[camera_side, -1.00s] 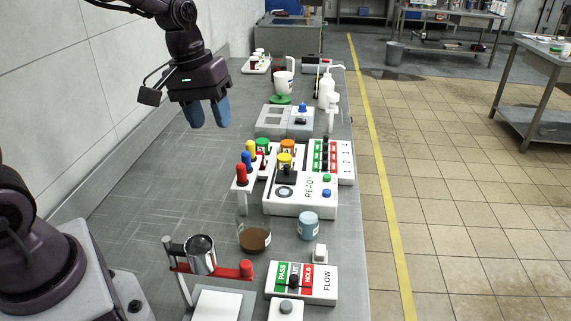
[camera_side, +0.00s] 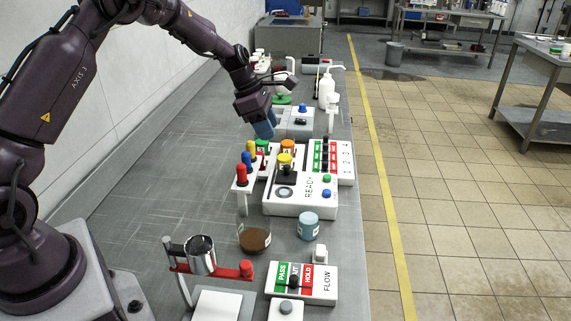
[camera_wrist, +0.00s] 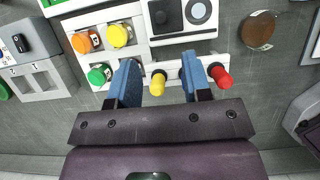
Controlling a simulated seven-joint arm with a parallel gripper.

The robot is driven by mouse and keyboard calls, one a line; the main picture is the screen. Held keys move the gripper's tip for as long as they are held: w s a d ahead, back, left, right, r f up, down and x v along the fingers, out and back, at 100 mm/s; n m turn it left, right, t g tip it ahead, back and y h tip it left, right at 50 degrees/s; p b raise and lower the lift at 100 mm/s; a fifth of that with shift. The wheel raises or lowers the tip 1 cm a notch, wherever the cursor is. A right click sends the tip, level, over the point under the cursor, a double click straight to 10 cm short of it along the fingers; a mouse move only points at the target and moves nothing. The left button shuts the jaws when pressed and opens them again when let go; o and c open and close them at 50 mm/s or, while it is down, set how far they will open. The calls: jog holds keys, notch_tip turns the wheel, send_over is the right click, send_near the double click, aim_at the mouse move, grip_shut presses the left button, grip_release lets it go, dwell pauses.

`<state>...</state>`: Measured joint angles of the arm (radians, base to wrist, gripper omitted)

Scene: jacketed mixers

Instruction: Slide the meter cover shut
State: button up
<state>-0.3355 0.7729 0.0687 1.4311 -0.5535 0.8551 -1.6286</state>
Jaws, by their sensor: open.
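A low grey unit (camera_side: 297,129) at the back of the bench has a lighter sliding block with a blue knob (camera_side: 302,107) and a dark window; it looks like the meter cover. In the wrist view the grey block (camera_wrist: 38,38) is at the upper left, next to a pale frame with openings (camera_wrist: 47,80). My gripper (camera_side: 268,136) is open and empty, above the bench at the unit's near left. In the wrist view my blue fingertips (camera_wrist: 158,62) are apart, with the yellow peg showing between them. My gripper hides the unit's left part in the side view.
Red, blue and yellow pegs (camera_side: 246,158) stand on a white rack just nearer than my gripper. A white READY panel (camera_side: 312,205) with coloured knobs lies to their right. White bottles (camera_side: 327,90) stand behind the unit.

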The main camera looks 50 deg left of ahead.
aim_at(287, 166)
jog(key=x, duration=1.1)
jog(key=shift+d+f, duration=0.1)
jog(key=shift+f, duration=0.15)
